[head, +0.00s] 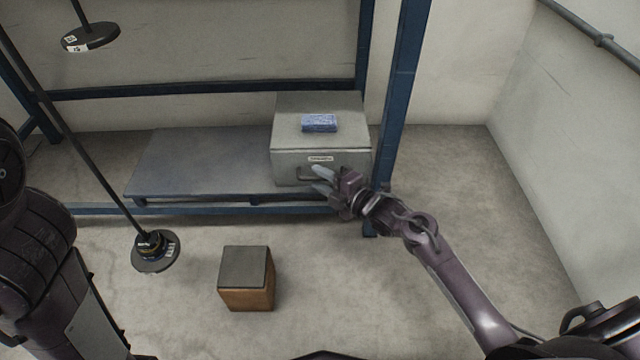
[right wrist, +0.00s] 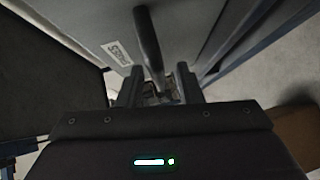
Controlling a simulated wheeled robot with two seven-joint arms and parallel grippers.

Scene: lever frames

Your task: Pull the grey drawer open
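The grey drawer (head: 290,160) is the front of a grey metal box (head: 345,115) on a low shelf, with a small white label. It looks flush with the box. Its bar handle (head: 303,174) is partly hidden by my right gripper (head: 319,180). In the right wrist view the dark handle (right wrist: 148,40) runs down between the two fingers of the right gripper (right wrist: 158,85). The fingers are apart, with a gap beside the handle; I cannot tell whether either touches it. My left gripper is not in view.
A blue sponge-like block (head: 319,123) lies on the box. A blue post (head: 398,100) stands just right of it. The grey shelf (head: 190,165) is bare on the left. A brown block with a dark top (head: 246,285) and a round-based pole (head: 155,252) stand on the floor.

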